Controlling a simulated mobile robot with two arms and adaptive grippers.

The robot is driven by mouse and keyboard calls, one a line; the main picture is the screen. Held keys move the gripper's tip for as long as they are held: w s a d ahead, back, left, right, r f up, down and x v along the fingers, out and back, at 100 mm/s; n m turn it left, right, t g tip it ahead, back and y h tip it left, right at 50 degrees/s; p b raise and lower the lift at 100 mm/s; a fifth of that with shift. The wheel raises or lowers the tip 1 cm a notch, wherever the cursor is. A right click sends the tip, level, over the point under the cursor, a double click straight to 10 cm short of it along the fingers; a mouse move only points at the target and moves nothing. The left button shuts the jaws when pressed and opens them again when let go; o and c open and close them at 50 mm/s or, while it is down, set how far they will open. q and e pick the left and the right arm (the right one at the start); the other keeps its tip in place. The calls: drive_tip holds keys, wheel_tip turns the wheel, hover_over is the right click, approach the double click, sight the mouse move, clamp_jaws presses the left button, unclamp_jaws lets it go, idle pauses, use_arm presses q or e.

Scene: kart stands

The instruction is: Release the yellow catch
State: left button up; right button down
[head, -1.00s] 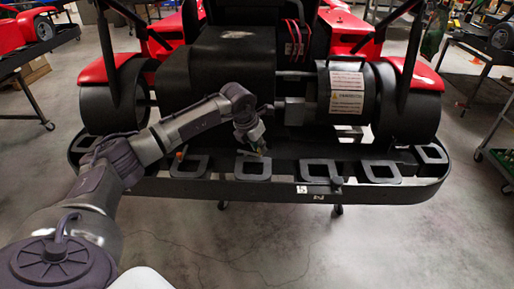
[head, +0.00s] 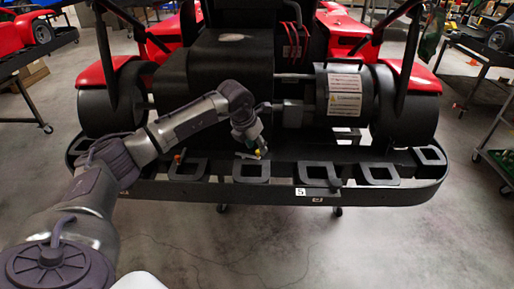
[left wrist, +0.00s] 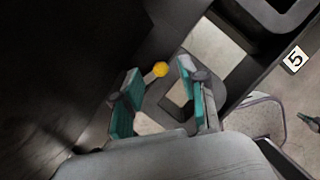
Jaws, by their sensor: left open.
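The knob shows between the fingertips, and I see a gap to each pad; I cannot tell the depth exactly. In the head view my left gripper (head: 254,148) points down at the kart's rear bumper, and the catch is mostly hidden by it. My right gripper is not in view.
The black rear bumper (head: 330,196) carries several square brackets and a white label "5" (head: 300,192). A cylinder with warning labels (head: 345,95) is at right.

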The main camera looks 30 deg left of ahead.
use_arm(q)
drive_tip(key=v, duration=1)
drive_tip(key=shift+r, duration=0.15)
drive_tip(key=shift+s, duration=0.1)
